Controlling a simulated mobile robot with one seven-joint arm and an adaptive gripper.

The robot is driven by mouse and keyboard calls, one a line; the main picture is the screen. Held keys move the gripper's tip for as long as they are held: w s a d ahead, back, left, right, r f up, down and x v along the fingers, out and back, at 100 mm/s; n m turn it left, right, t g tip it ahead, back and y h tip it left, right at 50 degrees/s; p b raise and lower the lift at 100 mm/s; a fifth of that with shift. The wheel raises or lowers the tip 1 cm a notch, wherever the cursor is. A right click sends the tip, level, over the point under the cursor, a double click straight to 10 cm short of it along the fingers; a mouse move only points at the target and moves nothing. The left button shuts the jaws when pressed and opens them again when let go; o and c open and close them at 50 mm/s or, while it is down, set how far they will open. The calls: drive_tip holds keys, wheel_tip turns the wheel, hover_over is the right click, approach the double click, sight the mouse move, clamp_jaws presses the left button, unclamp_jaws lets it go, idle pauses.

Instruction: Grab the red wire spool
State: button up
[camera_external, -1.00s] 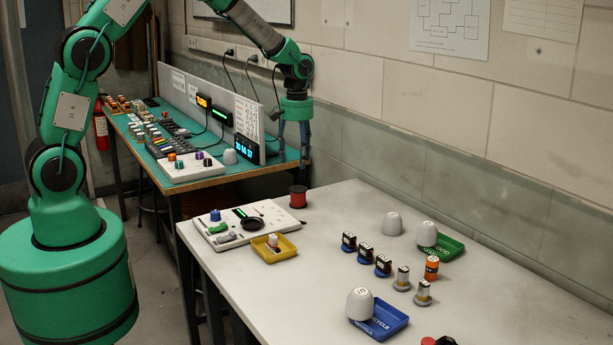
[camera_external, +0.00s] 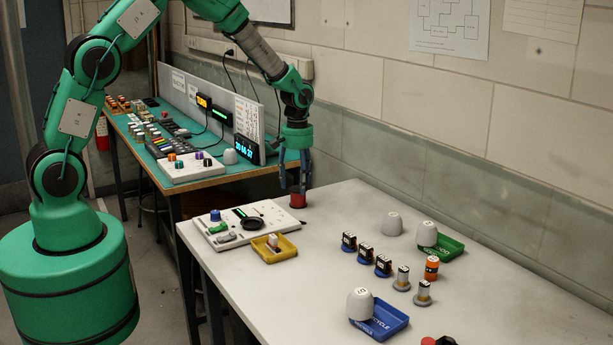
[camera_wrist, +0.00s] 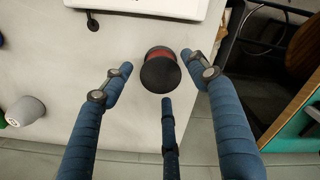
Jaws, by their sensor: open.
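The red wire spool (camera_external: 297,201) stands upright near the far left corner of the white table (camera_external: 345,215). In the wrist view the spool (camera_wrist: 160,70) shows a dark round top flange with a strip of red below it. My gripper (camera_external: 293,190) points down just above the spool. In the wrist view my gripper (camera_wrist: 158,80) is open, with its blue fingers spread to the left, right and below the spool. I see no finger pressed on it. In the external view the fingers partly hide the spool's top.
A white control panel (camera_external: 262,207) lies close by, with a yellow tray (camera_external: 285,254) in front. White cups (camera_external: 393,224), small components and green (camera_external: 452,246) and blue (camera_external: 392,318) trays stand to the right. A teal bench (camera_external: 150,150) is behind left. The table's middle is clear.

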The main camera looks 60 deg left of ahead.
sight(298, 188)
drive_tip(key=shift+f, duration=0.1)
drive_tip(key=shift+w+f+b, duration=0.15)
drive_tip(key=shift+f+b, duration=0.5)
drive_tip(key=shift+f, duration=1.8)
drive_tip(key=c, duration=1.2)
